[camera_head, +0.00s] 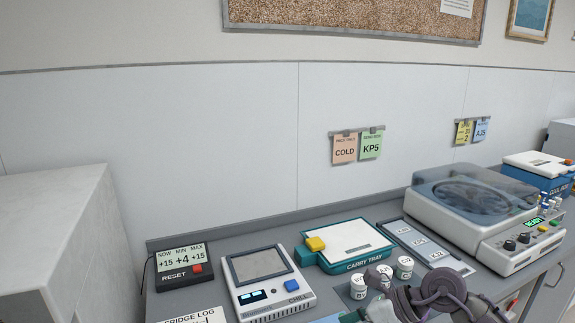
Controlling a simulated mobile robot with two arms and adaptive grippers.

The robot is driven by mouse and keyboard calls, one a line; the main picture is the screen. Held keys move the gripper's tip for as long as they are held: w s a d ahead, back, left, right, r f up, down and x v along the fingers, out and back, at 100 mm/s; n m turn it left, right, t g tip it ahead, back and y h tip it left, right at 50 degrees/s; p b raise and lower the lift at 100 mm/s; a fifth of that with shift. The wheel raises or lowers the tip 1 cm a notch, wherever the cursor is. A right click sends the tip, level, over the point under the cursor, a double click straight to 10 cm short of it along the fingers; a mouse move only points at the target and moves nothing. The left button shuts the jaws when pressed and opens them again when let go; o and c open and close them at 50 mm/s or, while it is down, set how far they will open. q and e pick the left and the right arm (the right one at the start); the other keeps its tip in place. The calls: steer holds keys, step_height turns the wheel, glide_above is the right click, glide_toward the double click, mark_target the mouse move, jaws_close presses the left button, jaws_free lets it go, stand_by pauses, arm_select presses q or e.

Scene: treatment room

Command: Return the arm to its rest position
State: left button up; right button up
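One dark grey-purple arm, my right, comes in at the bottom edge, right of centre. Its gripper (384,297) is near the white-lidded vials (405,267), above the front of the counter. The fingers are partly cut off by the lower edge of the picture, and I cannot tell whether they are open or shut. Something green shows at the bottom edge just left of the gripper; I cannot tell what it is. My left gripper is not in view.
On the counter (340,212) stand a fridge monitor (183,262), a chill unit (255,266), a teal carry tray (372,259), a labelled grey rack (420,243) and a lidded centrifuge (505,250). A blue cooler (550,186) stands far right. A large grey box (60,230) fills the left.

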steer(key=s+a+r+m+t+y, duration=0.1)
steer(key=a+r+m+t+y, duration=0.55)
steer(key=r+m+y, duration=0.35)
steer(key=w+d+f+m+t+h, duration=0.2)
steer(key=d+m+t+h, duration=1.15)
steer(key=m, duration=0.65)
steer(key=s+d+f+m+g+h, duration=0.35)
steer(key=f+m+g+h, duration=0.25)
steer(key=f+m+h, duration=0.3)
steer(key=s+f+m+g+y, duration=0.1)
steer(key=s+f+m+g, duration=0.1)
steer(key=s+f+g, duration=0.7)
steer(key=s+f+m+g+y, duration=0.1)
steer(key=s+f+m+g, duration=0.2)
steer(key=s+f, duration=0.75)
steer(key=s+f+g, duration=0.1)
steer(key=s+f, duration=0.2)
steer(key=f, duration=1)
steer(key=s+f+g, duration=0.1)
steer(key=s+f, duration=0.2)
steer(key=f, duration=1)
steer(key=s+d+f, duration=0.3)
steer(key=s+f, duration=1)
steer(key=s, duration=0.2)
steer(key=shift+f+n+g, duration=0.3)
steer(key=shift+f+g, duration=0.1)
